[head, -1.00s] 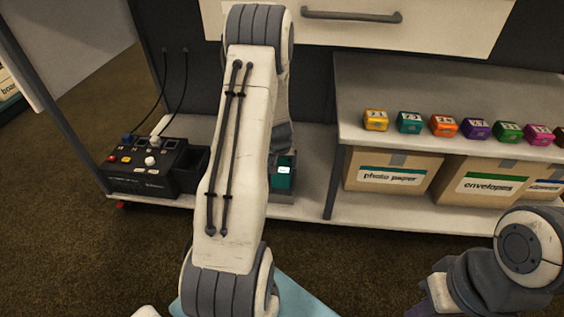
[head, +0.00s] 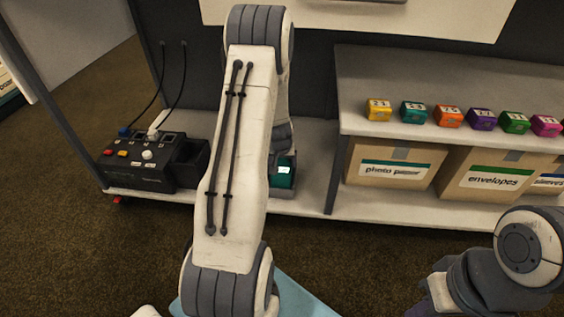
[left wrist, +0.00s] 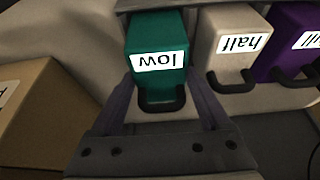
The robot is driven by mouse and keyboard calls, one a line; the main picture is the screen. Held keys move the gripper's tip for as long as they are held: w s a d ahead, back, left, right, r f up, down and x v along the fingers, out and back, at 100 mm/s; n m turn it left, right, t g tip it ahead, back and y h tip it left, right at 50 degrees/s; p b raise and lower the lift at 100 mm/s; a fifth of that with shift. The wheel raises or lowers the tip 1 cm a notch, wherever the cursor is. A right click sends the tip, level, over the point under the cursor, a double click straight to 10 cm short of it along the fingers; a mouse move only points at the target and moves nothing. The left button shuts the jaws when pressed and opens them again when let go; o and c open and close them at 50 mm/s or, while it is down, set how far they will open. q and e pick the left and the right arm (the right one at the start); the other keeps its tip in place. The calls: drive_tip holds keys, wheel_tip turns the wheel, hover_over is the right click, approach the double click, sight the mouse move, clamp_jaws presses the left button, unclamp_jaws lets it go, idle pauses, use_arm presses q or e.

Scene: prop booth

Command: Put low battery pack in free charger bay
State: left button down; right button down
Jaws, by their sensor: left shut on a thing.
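The low battery pack is a teal block with a white "low" label and a dark handle; in the left wrist view (left wrist: 158,40) its label reads upside down. It also shows in the head view (head: 283,175), partly behind my left arm, on the lower shelf. My left gripper (left wrist: 166,98) is shut on this pack, with a finger on each side of the handle end. In the head view my arm hides the gripper. A black unit with buttons and cords (head: 137,172), probably the charger, stands at the left of the shelf. I cannot tell which bay is free.
A white "half" pack (left wrist: 232,45) and a purple pack (left wrist: 292,38) stand beside the teal one. A dark open box (head: 190,160) adjoins the black unit. Coloured blocks line the upper right shelf (head: 440,80), above cardboard boxes (head: 385,170). My right arm is at lower right.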

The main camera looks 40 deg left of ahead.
use_arm(q)
drive_tip(key=shift+f+b, duration=0.55)
drive_tip(key=shift+f, duration=0.1)
unclamp_jaws()
drive_tip(key=shift+f, duration=0.1)
drive_tip(key=p+v, duration=0.6)
drive_tip(key=v, duration=0.4)
drive_tip(key=shift+r, duration=0.25)
drive_tip(key=shift+s, duration=0.1)
